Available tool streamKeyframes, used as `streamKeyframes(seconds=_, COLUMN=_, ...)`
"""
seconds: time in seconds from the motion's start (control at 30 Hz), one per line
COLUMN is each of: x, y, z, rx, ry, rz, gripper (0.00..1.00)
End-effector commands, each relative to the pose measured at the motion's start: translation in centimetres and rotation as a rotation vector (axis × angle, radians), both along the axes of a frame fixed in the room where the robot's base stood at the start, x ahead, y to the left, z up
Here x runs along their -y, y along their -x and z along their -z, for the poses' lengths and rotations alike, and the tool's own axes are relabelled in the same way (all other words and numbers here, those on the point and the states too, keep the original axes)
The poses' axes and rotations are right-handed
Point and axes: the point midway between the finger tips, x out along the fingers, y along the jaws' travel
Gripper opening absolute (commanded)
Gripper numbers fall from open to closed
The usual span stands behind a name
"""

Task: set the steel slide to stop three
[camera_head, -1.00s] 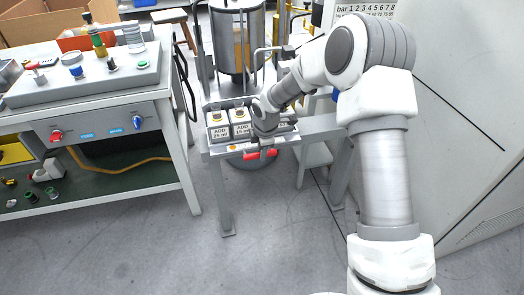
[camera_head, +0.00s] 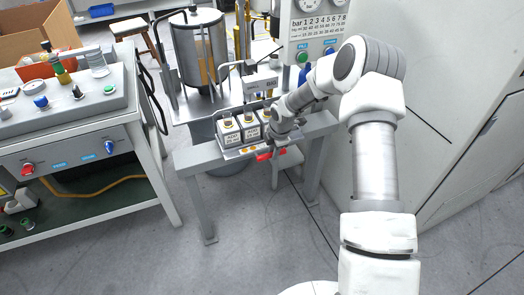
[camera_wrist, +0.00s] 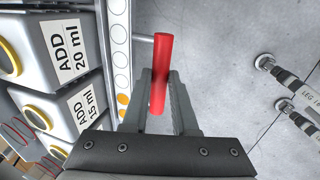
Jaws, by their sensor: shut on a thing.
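My gripper (camera_head: 274,150) is at the front edge of the bench and shut on a red handle (camera_head: 264,157), whose ends show on both sides of the fingers. In the wrist view the red handle (camera_wrist: 161,65) lies between my two fingers (camera_wrist: 161,108), and a thin steel rod (camera_wrist: 144,38) joins it to the rack. Beside it runs a pale strip (camera_wrist: 110,42) with a row of round marks, mostly white, orange at the lower end. In the head view two orange marks (camera_head: 248,150) show left of the handle. The rest of the slide is hidden.
Grey boxes (camera_head: 229,133) labelled "ADD" stand in a rack behind the handle. A steel drum (camera_head: 200,50) and a panel marked "bar" (camera_head: 318,28) stand behind. A workbench (camera_head: 75,150) is at left. The floor in front is clear.

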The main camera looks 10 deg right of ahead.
Motion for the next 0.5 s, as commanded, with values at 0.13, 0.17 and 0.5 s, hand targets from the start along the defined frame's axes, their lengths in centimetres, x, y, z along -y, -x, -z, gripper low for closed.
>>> streamKeyframes(seconds=0.13, x=0.8, y=-0.17, z=-0.03, rx=-0.002, ry=0.0, rz=0.001, gripper=0.0)
streamKeyframes(seconds=0.17, x=0.84, y=-0.18, z=-0.02, rx=-0.002, ry=0.0, rz=0.001, gripper=0.0)
streamKeyframes(seconds=0.5, x=0.86, y=-0.2, z=0.03, rx=-0.002, ry=0.0, rz=0.0, gripper=0.0)
